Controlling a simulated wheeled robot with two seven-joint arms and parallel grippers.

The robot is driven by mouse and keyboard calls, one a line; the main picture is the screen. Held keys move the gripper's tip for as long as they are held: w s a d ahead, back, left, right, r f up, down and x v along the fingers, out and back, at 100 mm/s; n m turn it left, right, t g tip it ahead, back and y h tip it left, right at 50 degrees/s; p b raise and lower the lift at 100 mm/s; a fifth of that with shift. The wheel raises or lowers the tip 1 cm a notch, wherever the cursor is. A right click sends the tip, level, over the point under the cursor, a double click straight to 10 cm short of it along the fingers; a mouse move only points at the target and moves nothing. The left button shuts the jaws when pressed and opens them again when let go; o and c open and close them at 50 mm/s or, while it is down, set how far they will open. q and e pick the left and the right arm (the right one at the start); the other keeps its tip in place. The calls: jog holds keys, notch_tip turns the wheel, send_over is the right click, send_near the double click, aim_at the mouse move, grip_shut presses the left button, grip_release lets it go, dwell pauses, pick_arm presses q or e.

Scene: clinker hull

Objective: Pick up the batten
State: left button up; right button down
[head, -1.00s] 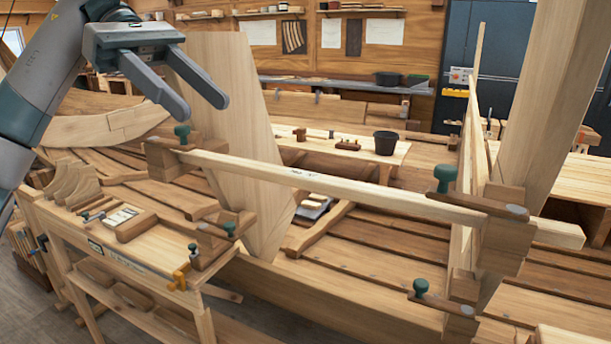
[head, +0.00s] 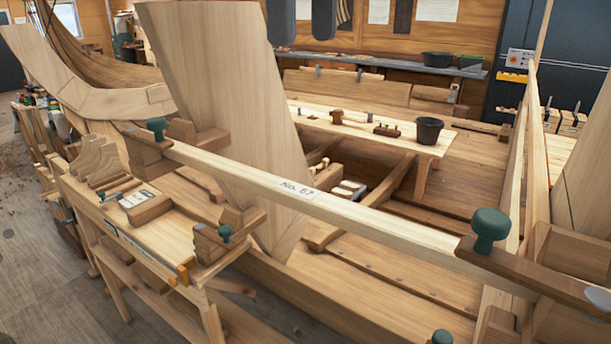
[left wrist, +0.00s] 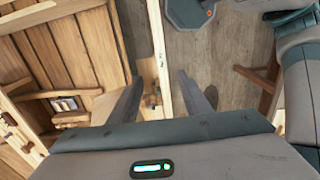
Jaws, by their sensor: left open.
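The batten (head: 300,195) is a long pale strip with a label reading "No. E7" near its middle. It runs slantwise across the head view, held up at both ends by wooden clamps with green knobs. My left gripper (head: 303,36) shows only as two grey fingertips at the top edge of the head view, apart and empty, above the batten in the picture. In the left wrist view, the batten (left wrist: 158,50) runs down between the open fingers of my left gripper (left wrist: 161,90). I cannot tell how far it is from them. My right gripper is not in view.
A left clamp (head: 157,125) and a right clamp (head: 490,230) with green knobs flank the batten. A broad upright plank (head: 215,75) stands behind it. A small bench (head: 165,235) with tools is at left. A dark bucket (head: 429,131) stands on a plank table behind.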

pick_arm(q)
jog(key=b, duration=0.1)
send_over(303, 191)
notch_tip(303, 191, down, 11)
jog(key=shift+r, duration=0.2)
jog(key=shift+f, duration=0.8)
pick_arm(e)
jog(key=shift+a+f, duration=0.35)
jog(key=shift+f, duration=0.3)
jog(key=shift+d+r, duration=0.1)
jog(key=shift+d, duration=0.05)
